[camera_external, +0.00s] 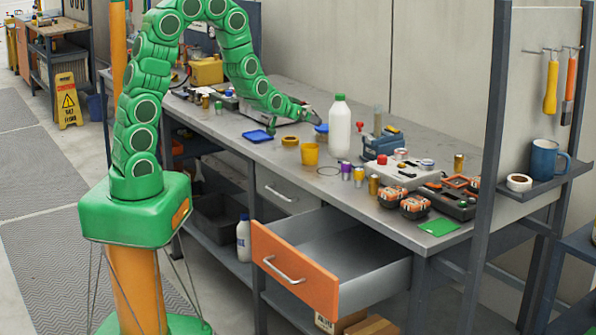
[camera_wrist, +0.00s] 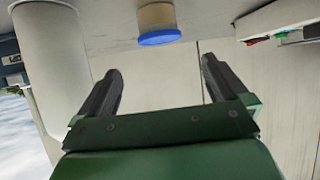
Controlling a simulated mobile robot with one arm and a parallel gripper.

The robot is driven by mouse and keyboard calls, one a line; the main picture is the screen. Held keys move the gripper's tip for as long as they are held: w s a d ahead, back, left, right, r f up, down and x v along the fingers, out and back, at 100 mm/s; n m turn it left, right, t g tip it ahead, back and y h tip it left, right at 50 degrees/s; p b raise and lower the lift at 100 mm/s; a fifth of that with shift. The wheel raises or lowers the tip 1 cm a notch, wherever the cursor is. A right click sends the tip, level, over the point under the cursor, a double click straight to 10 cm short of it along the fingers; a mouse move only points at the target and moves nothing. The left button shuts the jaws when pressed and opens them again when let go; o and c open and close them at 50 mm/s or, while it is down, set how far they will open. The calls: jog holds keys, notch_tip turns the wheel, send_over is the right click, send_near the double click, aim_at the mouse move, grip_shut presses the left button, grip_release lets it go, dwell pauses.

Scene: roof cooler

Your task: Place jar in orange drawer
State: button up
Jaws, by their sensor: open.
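A small tan jar with a blue lid (camera_external: 321,134) stands on the workbench, just left of the white bottle. In the wrist view the jar (camera_wrist: 157,18) is at the top centre, beyond my fingertips and between their lines. My gripper (camera_external: 313,116) is just behind and above the jar in the external view. In the wrist view my gripper (camera_wrist: 160,68) has its two dark fingers spread, with nothing between them. The orange drawer (camera_external: 293,272) is pulled out below the bench front; its visible interior looks empty.
The white bottle with a green cap (camera_external: 339,126) stands close beside the jar and fills the left of the wrist view (camera_wrist: 62,75). A yellow cup (camera_external: 309,154), a brown roll (camera_external: 290,141) and a blue tray (camera_external: 258,136) are nearby. Several small parts crowd the bench's right side.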

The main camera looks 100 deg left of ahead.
jog(key=g+h, duration=0.2)
jog(key=h, duration=0.1)
send_near(324, 127)
jog(key=x, duration=0.3)
jog(key=shift+w+a+f, duration=0.1)
jog(key=shift+w, duration=0.2)
jog(key=shift+w+a+r+g+h, duration=0.15)
jog(key=shift+w+a+r+h, duration=0.05)
jog(key=shift+a+h, duration=0.2)
jog(key=shift+w+a+r+g+h, duration=0.2)
jog(key=shift+a+h, duration=0.1)
jog(key=shift+h, duration=0.2)
jog(key=shift+a+r+g+h, duration=0.35)
jog(key=shift+r+g+h, duration=0.1)
jog(key=shift+h, duration=0.15)
jog(key=shift+s, duration=0.15)
jog(key=shift+d+x, duration=0.15)
jog(key=shift+x, duration=1.7)
jog(key=shift+d+x, duration=0.2)
jog(key=shift+x, duration=1.7)
jog(key=shift+s+f, duration=0.1)
jog(key=shift+f, duration=0.05)
jog(key=shift+c, duration=0.2)
